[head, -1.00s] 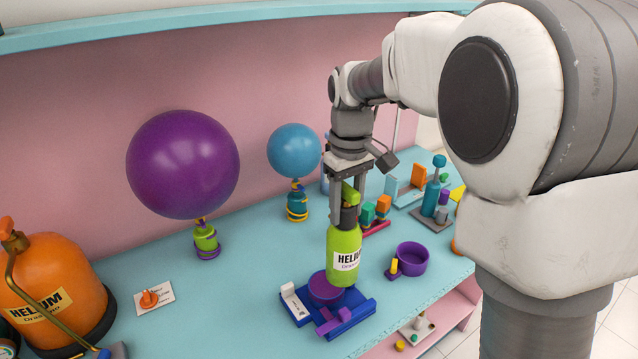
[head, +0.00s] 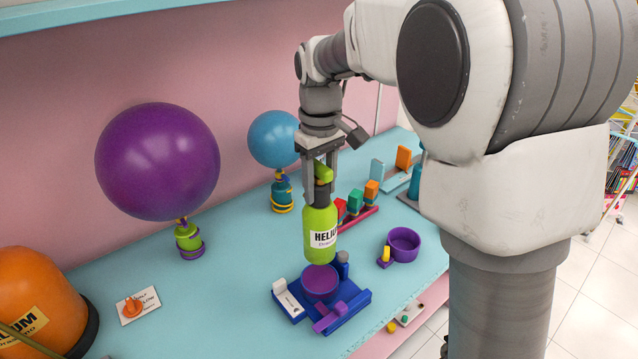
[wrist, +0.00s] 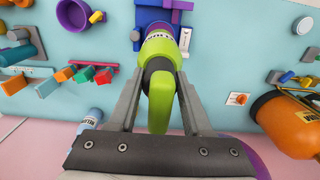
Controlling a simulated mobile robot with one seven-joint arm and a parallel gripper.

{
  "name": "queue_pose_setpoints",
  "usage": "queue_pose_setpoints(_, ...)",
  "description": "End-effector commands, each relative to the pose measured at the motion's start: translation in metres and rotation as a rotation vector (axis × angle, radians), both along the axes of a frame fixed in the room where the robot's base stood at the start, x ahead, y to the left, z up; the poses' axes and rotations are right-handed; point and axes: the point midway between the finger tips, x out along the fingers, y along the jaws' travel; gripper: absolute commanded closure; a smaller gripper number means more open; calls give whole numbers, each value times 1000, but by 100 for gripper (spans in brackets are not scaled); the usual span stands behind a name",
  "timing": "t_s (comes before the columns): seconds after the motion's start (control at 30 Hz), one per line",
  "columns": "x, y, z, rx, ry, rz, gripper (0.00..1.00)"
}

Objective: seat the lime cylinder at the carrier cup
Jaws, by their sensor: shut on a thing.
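The lime cylinder (head: 320,232) has a dark neck and a white HELIUM label. My gripper (head: 322,172) is shut on its lime top and holds it upright; the hold also shows in the wrist view (wrist: 156,120). The carrier cup (head: 320,283) is a purple round cup on a blue carrier base (head: 352,296) on the bench. In the head view the cylinder's bottom appears just above the cup, overlapping its back rim. I cannot tell whether they touch. In the wrist view the cylinder hides most of the cup.
A second purple cup (head: 404,244) stands right of the carrier. A large purple balloon (head: 158,160) and a blue balloon (head: 274,139) float behind left. An orange helium tank (head: 35,300) stands at far left.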

Motion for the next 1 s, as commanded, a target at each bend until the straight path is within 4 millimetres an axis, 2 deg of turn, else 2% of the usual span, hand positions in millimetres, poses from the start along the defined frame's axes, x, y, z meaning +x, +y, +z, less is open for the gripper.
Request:
queue_pose_setpoints(0.27,0,0,4,1,-3,0,100)
queue_pose_setpoints(1.0,0,0,-54,1,-3,-1,100)
